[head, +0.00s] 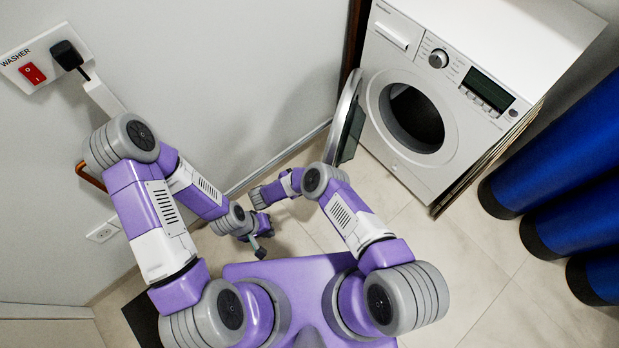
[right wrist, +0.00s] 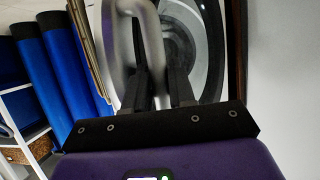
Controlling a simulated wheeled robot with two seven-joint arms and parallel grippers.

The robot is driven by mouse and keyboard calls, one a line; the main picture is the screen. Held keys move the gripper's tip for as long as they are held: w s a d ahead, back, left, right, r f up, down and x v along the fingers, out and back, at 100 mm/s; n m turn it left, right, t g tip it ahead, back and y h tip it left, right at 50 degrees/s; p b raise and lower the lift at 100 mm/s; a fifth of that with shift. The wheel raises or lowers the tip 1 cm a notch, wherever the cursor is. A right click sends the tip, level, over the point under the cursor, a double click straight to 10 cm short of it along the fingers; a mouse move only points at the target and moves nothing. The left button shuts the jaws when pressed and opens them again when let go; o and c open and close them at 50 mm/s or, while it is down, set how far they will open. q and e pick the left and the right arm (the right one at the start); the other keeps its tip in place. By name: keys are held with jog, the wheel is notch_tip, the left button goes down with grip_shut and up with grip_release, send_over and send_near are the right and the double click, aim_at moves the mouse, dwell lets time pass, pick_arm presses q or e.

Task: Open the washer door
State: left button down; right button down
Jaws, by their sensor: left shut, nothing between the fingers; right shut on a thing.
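The white washer (head: 455,90) stands at the upper right in the head view. Its round door (head: 347,118) is swung open to the left of the dark drum opening, seen nearly edge-on. In the right wrist view, my right gripper (right wrist: 157,78) is shut on a silver part of the door that looks like its handle (right wrist: 122,48); the door's ring and dark glass (right wrist: 178,45) show behind it. In the head view I cannot make out the right fingers clearly. My left gripper (head: 262,238) is shut and empty, low left of the door and apart from it.
A wall panel marked WASHER carries a red switch (head: 32,73) and a black plug (head: 68,56). Large blue rolls (head: 565,160) stand right of the washer. The tiled floor (head: 450,250) before the washer is clear. A wall runs along the left, behind the door.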

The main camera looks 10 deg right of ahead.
jog(key=shift+w+d+r, duration=0.1)
jog(key=shift+w+d, duration=0.1)
jog(key=shift+w, duration=0.2)
jog(key=c, duration=1)
grip_release()
jog(key=shift+c, duration=0.2)
jog(key=shift+s+a, duration=0.15)
jog(key=shift+s, duration=0.1)
jog(key=shift+s+a, duration=0.15)
jog(key=shift+a, duration=0.05)
jog(key=p+v, duration=0.1)
jog(key=v, duration=0.5)
jog(key=shift+a+r+p, duration=0.15)
jog(key=shift+a+p, duration=0.15)
jog(key=shift+a, duration=0.1)
